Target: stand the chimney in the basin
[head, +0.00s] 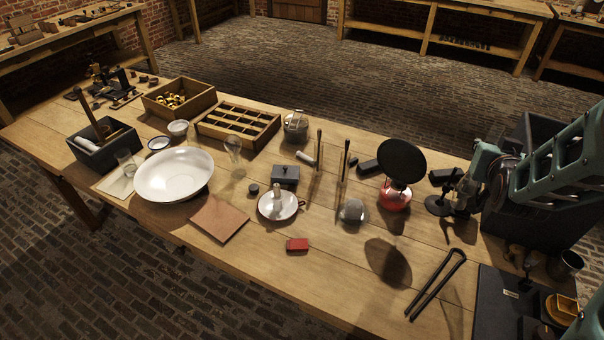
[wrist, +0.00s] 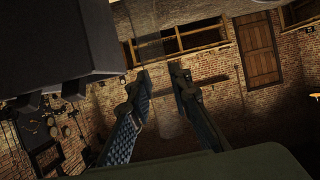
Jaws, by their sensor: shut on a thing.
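The basin (head: 174,174) is a wide, shallow white bowl on the left of the table in the head view. It looks empty. My gripper (wrist: 160,74) has its two fingers a little apart in the wrist view, shut on a faint, clear upright thing that looks like the glass chimney (wrist: 163,108). Its outline is hard to see, and its ends are not clear. In the head view my arm is at the far right, well away from the basin, and the held glass cannot be made out there. A clear bulged glass (head: 234,150) stands on the table right of the basin.
Near the basin are a tumbler (head: 126,162), a small white bowl (head: 178,128), a dark box (head: 104,150) with a stick and a brown sheet (head: 218,218). A candle holder (head: 278,205), red lamp (head: 395,197) and black disc (head: 402,159) stand between my arm and the basin.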

